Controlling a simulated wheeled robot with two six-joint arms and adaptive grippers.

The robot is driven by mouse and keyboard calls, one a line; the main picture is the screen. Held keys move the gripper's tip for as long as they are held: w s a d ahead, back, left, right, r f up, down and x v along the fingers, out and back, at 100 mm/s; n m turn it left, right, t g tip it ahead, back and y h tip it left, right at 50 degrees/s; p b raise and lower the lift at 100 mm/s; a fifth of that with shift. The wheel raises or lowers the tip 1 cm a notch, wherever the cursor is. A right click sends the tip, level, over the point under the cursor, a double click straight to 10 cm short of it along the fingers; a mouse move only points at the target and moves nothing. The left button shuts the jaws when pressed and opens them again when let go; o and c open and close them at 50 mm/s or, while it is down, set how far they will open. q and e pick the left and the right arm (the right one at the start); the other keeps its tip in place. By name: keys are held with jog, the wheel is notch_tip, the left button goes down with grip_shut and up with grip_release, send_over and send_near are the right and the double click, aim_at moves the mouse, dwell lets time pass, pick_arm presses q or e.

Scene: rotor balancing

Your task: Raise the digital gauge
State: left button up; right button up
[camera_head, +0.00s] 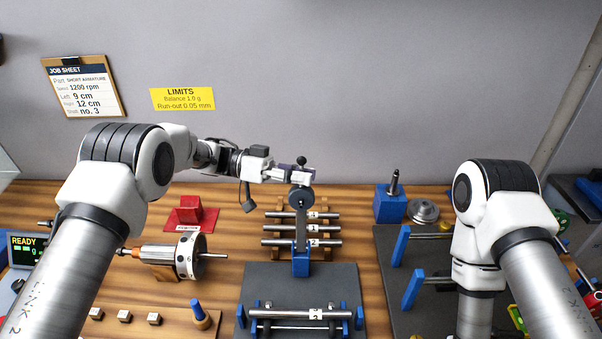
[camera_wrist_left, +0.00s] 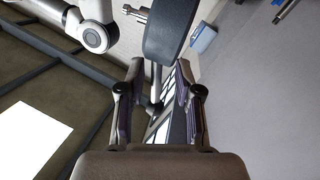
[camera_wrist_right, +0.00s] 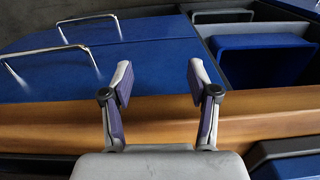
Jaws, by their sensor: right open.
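The digital gauge (camera_head: 302,198) shows as a dark round dial at the top of a grey post on a blue stand (camera_head: 301,262). A black knob (camera_head: 301,160) stands above it. My left gripper (camera_head: 306,174) is level between knob and dial. In the left wrist view the dark round body (camera_wrist_left: 170,28) lies just beyond the fingertips, and a thin rod (camera_wrist_left: 156,92) shows between the fingers (camera_wrist_left: 160,72), which are apart. Whether they touch it is unclear. My right gripper (camera_wrist_right: 159,78) is open and empty in the right wrist view. The right gripper is hidden in the head view.
Several steel shafts (camera_head: 285,229) lie on a rack behind the stand. A rotor (camera_head: 185,257) is on the left, near a red block (camera_head: 190,211). Another shaft (camera_head: 290,314) rests on blue supports in front. The right wrist view shows blue bins (camera_wrist_right: 265,70) and metal handles (camera_wrist_right: 45,50).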

pick_arm(q)
jog(key=shift+w, duration=0.1)
jog(key=shift+r, duration=0.1)
jog(key=v, duration=1.2)
